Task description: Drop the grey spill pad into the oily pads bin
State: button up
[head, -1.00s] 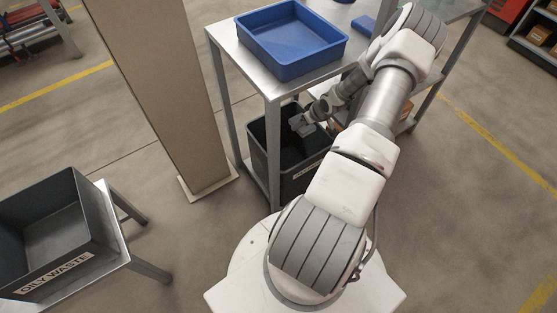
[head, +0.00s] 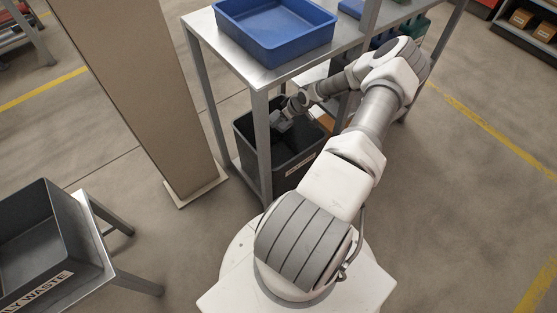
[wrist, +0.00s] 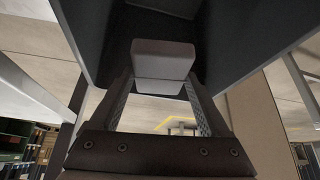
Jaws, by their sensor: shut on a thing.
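The grey spill pad (wrist: 163,58) is a small pale grey block between the two fingers of my gripper (wrist: 160,85) in the wrist view. My gripper is shut on it. In the head view my gripper (head: 284,118) reaches in under the tabletop, over the mouth of a dark bin (head: 243,142) on the lower shelf. The pad is too small there to tell apart clearly from the fingers. Dark bin walls (wrist: 235,35) fill the top of the wrist view, beyond the pad. The bin's front label is partly hidden and too small to read surely.
A metal table post (head: 262,145) stands close by my gripper. A blue tray (head: 275,35) sits on the tabletop above. A second dark bin marked OILY WASTE (head: 85,262) stands on a low table at left. A beige column (head: 140,90) stands between.

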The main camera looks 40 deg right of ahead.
jog(key=shift+f, duration=0.7)
jog(key=o, duration=1.2)
jog(key=shift+c, duration=0.2)
jog(key=p+v, duration=0.6)
jog(key=v, duration=1.1)
jog(key=shift+s+r, duration=0.15)
jog(key=shift+r, duration=0.1)
